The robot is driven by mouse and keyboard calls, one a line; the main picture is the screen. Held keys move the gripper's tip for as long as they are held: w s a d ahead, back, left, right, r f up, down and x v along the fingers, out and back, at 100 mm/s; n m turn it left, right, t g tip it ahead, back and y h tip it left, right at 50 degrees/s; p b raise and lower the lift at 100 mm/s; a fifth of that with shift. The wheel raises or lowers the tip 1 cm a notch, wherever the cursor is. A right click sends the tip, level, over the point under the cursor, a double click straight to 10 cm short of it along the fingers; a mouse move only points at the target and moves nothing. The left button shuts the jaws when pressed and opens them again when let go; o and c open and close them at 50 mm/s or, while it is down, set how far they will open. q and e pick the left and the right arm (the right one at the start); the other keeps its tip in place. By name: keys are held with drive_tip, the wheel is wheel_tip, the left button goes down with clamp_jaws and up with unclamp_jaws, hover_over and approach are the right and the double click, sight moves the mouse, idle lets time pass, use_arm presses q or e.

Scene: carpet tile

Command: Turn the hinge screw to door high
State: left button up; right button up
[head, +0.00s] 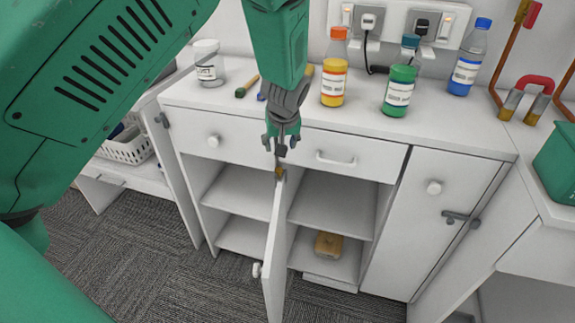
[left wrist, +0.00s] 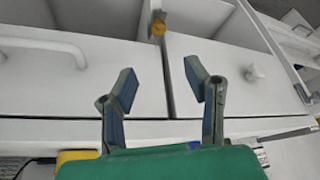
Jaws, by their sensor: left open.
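A small brass-coloured hinge screw (head: 279,173) sits at the top edge of the open white cabinet door (head: 273,250), just below the drawer fronts. It also shows in the left wrist view (left wrist: 158,28), ahead of the fingers. The door stands swung out, nearly edge-on in the head view. My left gripper (head: 281,143) is above the screw, pointing down and a little apart from it. In the left wrist view its two blue-padded fingers (left wrist: 161,82) are spread with nothing between them. My right gripper is not in view.
Drawers with a round knob (head: 213,141) and a bar handle (head: 335,159) flank the gripper. Orange (head: 334,82), green (head: 400,88) and blue (head: 466,70) bottles stand on the counter (head: 440,128). A sponge-like tan block (head: 328,245) lies inside the cabinet.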

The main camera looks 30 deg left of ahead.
sight(280, 170)
use_arm(q)
drive_tip(key=x, duration=0.4)
drive_tip(key=b+x, duration=0.1)
drive_tip(key=x, duration=0.7)
drive_tip(key=shift+s+d+f, duration=0.15)
drive_tip(key=shift+s+f, duration=0.1)
drive_tip(key=shift+f, duration=0.25)
drive_tip(key=shift+w+a+f, duration=0.1)
drive_tip(key=shift+a+f, duration=0.15)
drive_tip(key=shift+d, duration=0.15)
drive_tip(key=shift+d+r, duration=0.1)
drive_tip(key=c, duration=0.3)
drive_tip(key=shift+d, duration=0.1)
clamp_jaws()
